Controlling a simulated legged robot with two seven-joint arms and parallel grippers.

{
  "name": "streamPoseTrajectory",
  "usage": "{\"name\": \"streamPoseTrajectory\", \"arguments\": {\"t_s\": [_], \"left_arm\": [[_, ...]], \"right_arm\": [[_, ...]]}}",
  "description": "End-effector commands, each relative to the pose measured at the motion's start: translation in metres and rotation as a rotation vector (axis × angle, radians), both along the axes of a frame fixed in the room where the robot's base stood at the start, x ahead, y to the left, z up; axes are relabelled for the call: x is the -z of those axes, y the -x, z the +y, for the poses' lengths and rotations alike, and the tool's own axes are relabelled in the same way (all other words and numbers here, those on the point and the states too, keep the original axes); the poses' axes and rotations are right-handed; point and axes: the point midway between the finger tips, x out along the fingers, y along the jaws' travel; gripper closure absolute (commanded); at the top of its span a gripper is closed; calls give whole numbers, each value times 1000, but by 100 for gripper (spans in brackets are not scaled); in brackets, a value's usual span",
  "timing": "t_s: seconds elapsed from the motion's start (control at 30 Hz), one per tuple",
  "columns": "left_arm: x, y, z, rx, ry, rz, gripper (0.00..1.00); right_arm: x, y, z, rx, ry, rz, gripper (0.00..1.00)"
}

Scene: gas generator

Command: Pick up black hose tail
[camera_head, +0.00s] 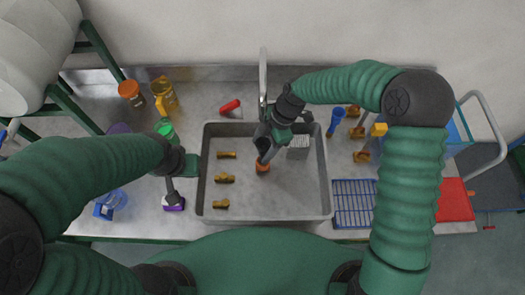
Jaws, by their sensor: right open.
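My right gripper (264,158) is open and points down into the grey sink basin (290,205). An orange-brown fitting (262,169) lies just below its fingertips; I cannot tell whether they touch. I cannot make out a black hose tail for certain; the dark gripper hides part of this spot. Brass fittings lie at the basin's left side: one at the back (227,155), one in the middle (224,178) and one at the front (221,203). My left gripper (173,196) hangs left of the basin beside a purple object (174,205); its jaws are too small to read.
A tap (263,70) stands behind the basin. A white ribbed block (298,146) is in its back right. A blue wire rack (354,203) and red box (454,199) are at right. An orange jar (131,92) and yellow mug (164,94) are back left. The basin's front right is clear.

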Motion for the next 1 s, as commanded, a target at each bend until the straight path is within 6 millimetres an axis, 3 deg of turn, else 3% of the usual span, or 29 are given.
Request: {"name": "streamPoseTrajectory", "arguments": {"t_s": [0.2, 0.43, 0.87, 1.0], "left_arm": [[-6, 0, 0, 0, 0, 0, 100], [-5, 0, 0, 0, 0, 0, 100], [-5, 0, 0, 0, 0, 0, 100], [-5, 0, 0, 0, 0, 0, 100]], "right_arm": [[32, 5, 13, -1, 1, 2, 41], [35, 5, 13, 1, 1, 0, 41], [35, 5, 13, 1, 1, 0, 97], [34, 5, 13, 1, 1, 0, 100]]}}
